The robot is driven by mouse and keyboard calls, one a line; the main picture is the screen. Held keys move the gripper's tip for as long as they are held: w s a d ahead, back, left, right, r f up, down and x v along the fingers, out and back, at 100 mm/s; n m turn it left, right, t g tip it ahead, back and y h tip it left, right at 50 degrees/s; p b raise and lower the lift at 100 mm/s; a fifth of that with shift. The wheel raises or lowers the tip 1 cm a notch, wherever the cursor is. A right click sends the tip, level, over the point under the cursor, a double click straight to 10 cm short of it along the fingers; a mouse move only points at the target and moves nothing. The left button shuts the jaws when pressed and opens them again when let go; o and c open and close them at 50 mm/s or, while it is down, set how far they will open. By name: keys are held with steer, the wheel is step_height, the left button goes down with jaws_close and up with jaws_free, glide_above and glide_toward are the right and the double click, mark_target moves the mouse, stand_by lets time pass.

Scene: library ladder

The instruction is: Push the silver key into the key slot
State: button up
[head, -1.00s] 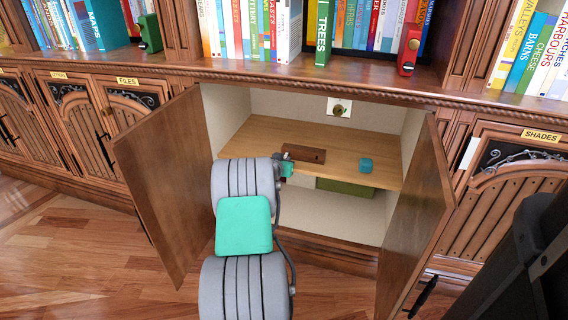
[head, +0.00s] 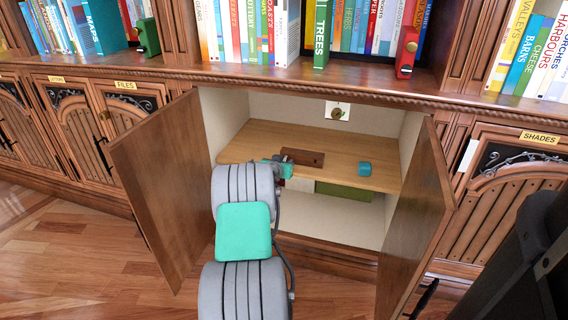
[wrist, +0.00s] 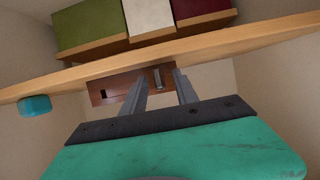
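A reddish-brown block (head: 302,157) lies on the wooden shelf inside the open cabinet; it also shows in the wrist view (wrist: 112,87). A small dark slot (wrist: 103,94) is near the block's left end in the wrist view. The silver key (wrist: 157,78) stands at the block's other end, between my fingers. My gripper (wrist: 161,76) is open, with a visible gap between the fingers and the key. In the head view, my gripper (head: 284,160) is at the block's left end, and the key cannot be made out there.
A teal block (head: 364,168) sits on the shelf to the right, clear of my gripper. A white plate with a round brass fitting (head: 338,112) is on the back wall. Open doors stand left (head: 165,190) and right (head: 418,220). Green, white and dark red boxes (wrist: 88,25) are below the shelf.

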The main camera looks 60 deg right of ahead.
steer(key=p+v, duration=0.3)
steer(key=v, duration=0.4)
steer(key=shift+a, duration=0.35)
steer(key=shift+r, duration=0.1)
